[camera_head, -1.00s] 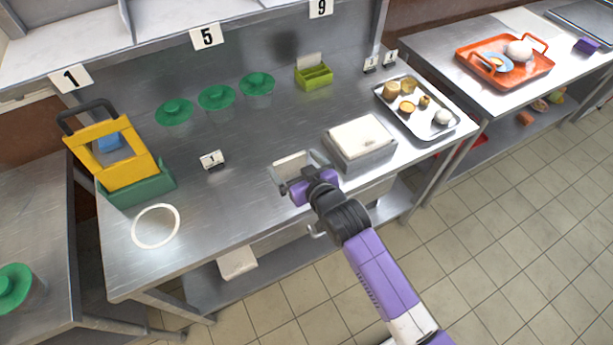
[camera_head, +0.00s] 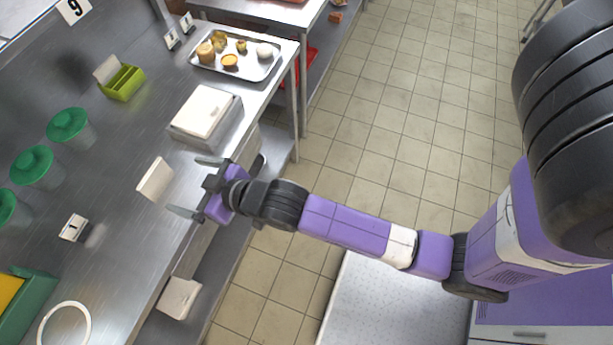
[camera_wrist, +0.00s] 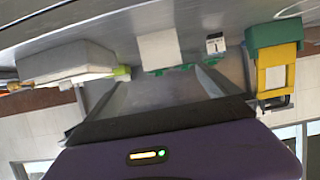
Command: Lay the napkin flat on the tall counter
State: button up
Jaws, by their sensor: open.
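The napkin, a cream-white square (camera_head: 155,180), lies on the steel counter (camera_head: 125,215) near its front edge. It looks flat, with no visible folds. The wrist view also shows it as a pale square (camera_wrist: 160,48) beyond the fingers, roughly centred between them. My gripper (camera_head: 184,185) is open and empty at the counter's front edge. Its fingers are spread and point toward the napkin, with a small gap between. I cannot tell the fingers' exact height above the counter.
A green caddy (camera_head: 122,84), a number card (camera_head: 74,228), green-lidded pots (camera_head: 32,165) and a white ring (camera_head: 64,325) are on the counter. Bare steel surrounds the napkin.

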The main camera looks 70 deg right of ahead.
jog(key=s+r, duration=0.1)
jog(key=s, duration=1.8)
jog(key=s+r+t, duration=0.1)
jog(key=s+r, duration=0.8)
jog(key=s, duration=0.2)
jog(key=shift+s+a, duration=0.2)
jog(key=shift+s, duration=0.1)
